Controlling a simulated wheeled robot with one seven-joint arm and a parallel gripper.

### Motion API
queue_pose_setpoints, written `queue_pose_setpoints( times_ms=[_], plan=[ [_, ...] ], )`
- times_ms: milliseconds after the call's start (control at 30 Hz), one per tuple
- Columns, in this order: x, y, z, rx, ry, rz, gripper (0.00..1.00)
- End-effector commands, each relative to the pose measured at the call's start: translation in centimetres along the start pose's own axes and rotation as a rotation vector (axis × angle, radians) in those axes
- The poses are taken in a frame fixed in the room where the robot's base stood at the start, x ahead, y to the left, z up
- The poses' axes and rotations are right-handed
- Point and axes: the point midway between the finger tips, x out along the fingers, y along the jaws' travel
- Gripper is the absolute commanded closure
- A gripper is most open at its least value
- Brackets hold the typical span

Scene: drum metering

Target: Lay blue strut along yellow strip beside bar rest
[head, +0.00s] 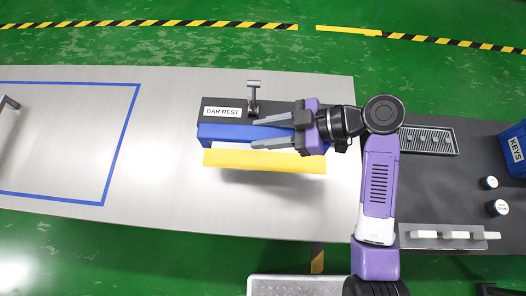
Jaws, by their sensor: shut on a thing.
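The blue strut (225,132) lies lengthwise left to right in the head view, along the front of the dark bar rest (240,102) with its white BAR REST label. My gripper (252,133) reaches in from the right, its two grey fingers shut on the strut, one on the far side and one on the near side. The strut's right part is hidden by my gripper. The yellow strip (265,161) runs parallel to the strut, just nearer to me. I cannot tell whether the strut is raised above the surface.
A metal T-shaped post (253,92) stands at the bar rest. The grey table (165,190) is bare to the left, up to a blue outlined area (123,147). At right, a dark surface holds a slotted tray (428,140), two white-topped round pieces and a blue KEYS box (515,150).

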Motion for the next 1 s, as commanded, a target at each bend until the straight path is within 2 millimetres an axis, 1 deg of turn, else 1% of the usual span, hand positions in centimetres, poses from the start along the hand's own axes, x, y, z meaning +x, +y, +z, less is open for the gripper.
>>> queue_pose_setpoints(
  times_ms=[33, 100, 200, 300, 567, 800, 867, 1000],
  plan=[
    [0.7, -0.1, 1.3, 0.004, 0.001, -0.002, 1.0],
    [1.4, -0.1, 2.8, 0.004, 0.001, -0.001, 1.0],
    [2.2, 0.0, 4.6, 0.003, 0.0, -0.001, 1.0],
    [2.8, 0.0, 5.8, 0.001, 0.001, 0.001, 1.0],
    [3.5, 0.0, 7.2, 0.0, 0.001, 0.001, 1.0],
    [4.9, 0.0, 10.2, 0.001, 0.001, 0.0, 1.0],
    [5.0, 0.0, 10.4, 0.0, 0.001, 0.001, 1.0],
    [5.0, 0.1, 10.4, -0.001, 0.001, 0.002, 1.0]
  ],
)
